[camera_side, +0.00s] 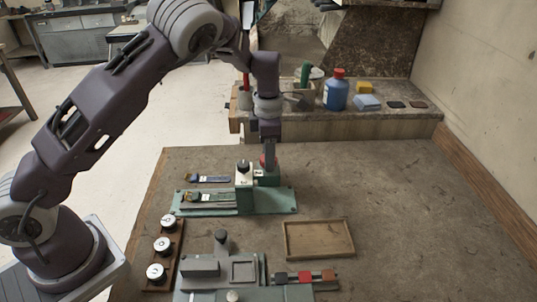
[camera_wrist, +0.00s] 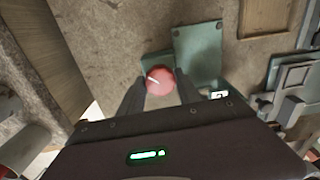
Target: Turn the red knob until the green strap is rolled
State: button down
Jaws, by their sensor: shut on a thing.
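The red knob (camera_wrist: 160,80) is round with a white line on its top, and it sits between my two fingers in the wrist view. My gripper (camera_wrist: 159,93) is shut on it from above. In the side view my gripper (camera_side: 268,158) points down at the right part of the green stitcher (camera_side: 285,203), and only a sliver of the knob (camera_side: 263,160) shows. A greenish strap (camera_side: 196,197) lies along the left side of the stitcher, running toward its upright block. How far it is rolled is too small to tell.
An empty wooden tray (camera_side: 318,253) lies at front right. A rack of several round spools (camera_side: 161,245) stands at the left, and a grey fixture (camera_side: 220,270) is in front. A blue bottle (camera_side: 336,92) stands on the back shelf. The table's right side is clear.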

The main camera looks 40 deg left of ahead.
jog(key=m, duration=1.4)
jog(key=shift+a+m, duration=0.1)
jog(key=shift+m, duration=0.2)
jog(key=m, duration=1.8)
jog(key=shift+m, duration=2.1)
